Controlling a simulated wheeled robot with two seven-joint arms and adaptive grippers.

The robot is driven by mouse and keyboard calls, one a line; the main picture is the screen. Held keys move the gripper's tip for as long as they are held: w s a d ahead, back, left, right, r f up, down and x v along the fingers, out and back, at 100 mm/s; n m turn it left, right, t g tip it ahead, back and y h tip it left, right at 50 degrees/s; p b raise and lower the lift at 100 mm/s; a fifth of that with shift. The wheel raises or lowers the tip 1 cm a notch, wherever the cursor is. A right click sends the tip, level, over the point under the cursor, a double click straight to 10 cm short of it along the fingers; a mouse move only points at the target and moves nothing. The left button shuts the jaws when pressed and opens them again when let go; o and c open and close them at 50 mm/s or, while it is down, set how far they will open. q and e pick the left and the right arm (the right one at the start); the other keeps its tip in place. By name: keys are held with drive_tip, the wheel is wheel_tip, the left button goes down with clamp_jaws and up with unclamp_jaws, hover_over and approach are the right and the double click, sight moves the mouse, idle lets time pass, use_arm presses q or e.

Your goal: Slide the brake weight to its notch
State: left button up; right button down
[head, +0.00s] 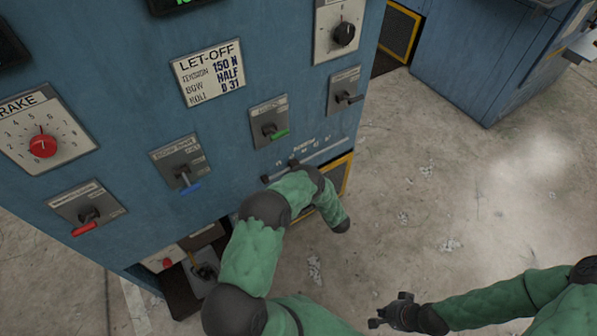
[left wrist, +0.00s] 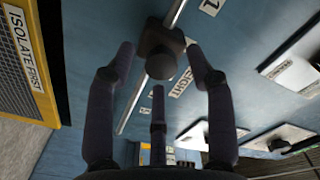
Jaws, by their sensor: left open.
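The brake weight is a dark block with a round knob (left wrist: 160,60) on a thin pale rail (left wrist: 129,108) in the left wrist view. The rail runs slantwise across the blue panel. My left gripper (left wrist: 161,70) is open, with its fingers spread around the knob; I cannot tell whether they touch it. In the head view my left arm hides most of the gripper and part of the rail (head: 332,150). A notch is not clear to see. My right gripper (head: 388,311) is low at the bottom, away from the panel, and looks open and empty.
The blue cabinet (head: 110,130) carries a red brake dial (head: 43,145), a let-off card (head: 209,72) and several switches. A blue lever (head: 190,187) and a green lever (head: 277,134) are near my left arm. Concrete floor (head: 440,180) lies open at the right.

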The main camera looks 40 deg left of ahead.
use_arm(q)
drive_tip(key=v, duration=0.6)
drive_tip(key=shift+d, duration=0.25)
